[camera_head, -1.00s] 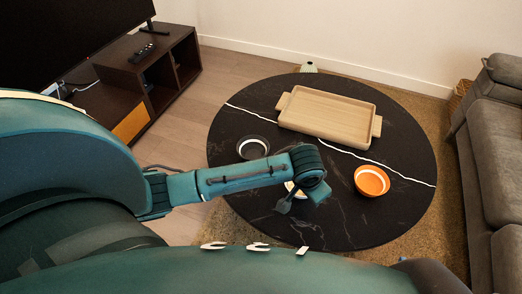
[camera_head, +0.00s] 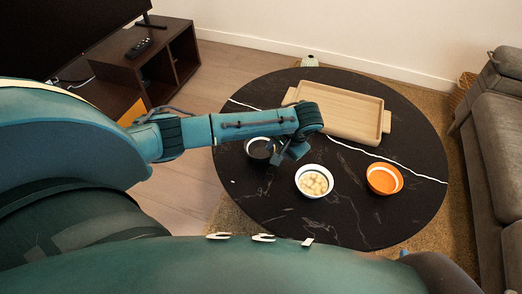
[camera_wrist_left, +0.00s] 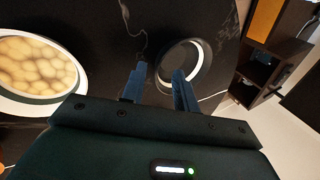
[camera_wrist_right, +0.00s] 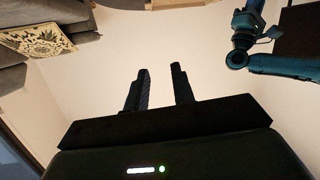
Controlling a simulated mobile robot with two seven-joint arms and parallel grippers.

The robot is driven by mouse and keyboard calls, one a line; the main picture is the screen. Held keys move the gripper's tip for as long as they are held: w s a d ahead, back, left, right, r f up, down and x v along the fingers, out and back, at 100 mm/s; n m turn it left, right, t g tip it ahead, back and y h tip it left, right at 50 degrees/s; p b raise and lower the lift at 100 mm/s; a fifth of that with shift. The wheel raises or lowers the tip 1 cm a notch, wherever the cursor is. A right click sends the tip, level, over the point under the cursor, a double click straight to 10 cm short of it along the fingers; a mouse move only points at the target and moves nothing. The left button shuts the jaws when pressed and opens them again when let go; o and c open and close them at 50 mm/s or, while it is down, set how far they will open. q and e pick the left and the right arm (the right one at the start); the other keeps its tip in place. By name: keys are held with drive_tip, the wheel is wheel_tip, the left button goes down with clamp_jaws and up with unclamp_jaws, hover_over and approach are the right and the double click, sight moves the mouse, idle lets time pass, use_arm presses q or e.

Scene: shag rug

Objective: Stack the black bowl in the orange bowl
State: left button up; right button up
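The black bowl (camera_head: 262,150) stands on the left part of the round black table, partly behind my left gripper. In the left wrist view the black bowl (camera_wrist_left: 205,62), with a pale ring inside, lies just beyond the fingertips. My left gripper (camera_wrist_left: 158,72) is open, its fingers apart near the bowl's close rim; contact cannot be told. In the head view the left gripper (camera_head: 284,158) is beside the bowl's right side. My right gripper (camera_wrist_right: 160,72) is open and empty, away from the table.
A white bowl of pale round pieces (camera_head: 314,181) stands between the two bowls, near my left gripper. A wooden tray (camera_head: 345,110) lies at the table's back. A grey sofa (camera_head: 495,150) is at the right, and a TV cabinet (camera_head: 160,70) at the left.

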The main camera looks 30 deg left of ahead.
sight(261, 150)
use_arm(q)
drive_tip(key=b+x, duration=0.2)
drive_tip(key=x, duration=0.2)
drive_tip(key=shift+w+a+f, duration=0.15)
drive_tip(key=shift+w+f, duration=0.05)
drive_tip(key=shift+f, duration=0.05)
drive_tip(key=shift+a+f+b, duration=0.2)
drive_tip(key=shift+f+b, duration=0.1)
drive_tip(key=shift+f, duration=0.05)
use_arm(e)
drive_tip(key=shift+w+a+r+n+t+y, duration=0.2)
drive_tip(key=shift+a+n+t+y, duration=0.25)
drive_tip(key=shift+t, duration=0.55)
use_arm(q)
drive_tip(key=shift+c, duration=0.5)
clamp_jaws()
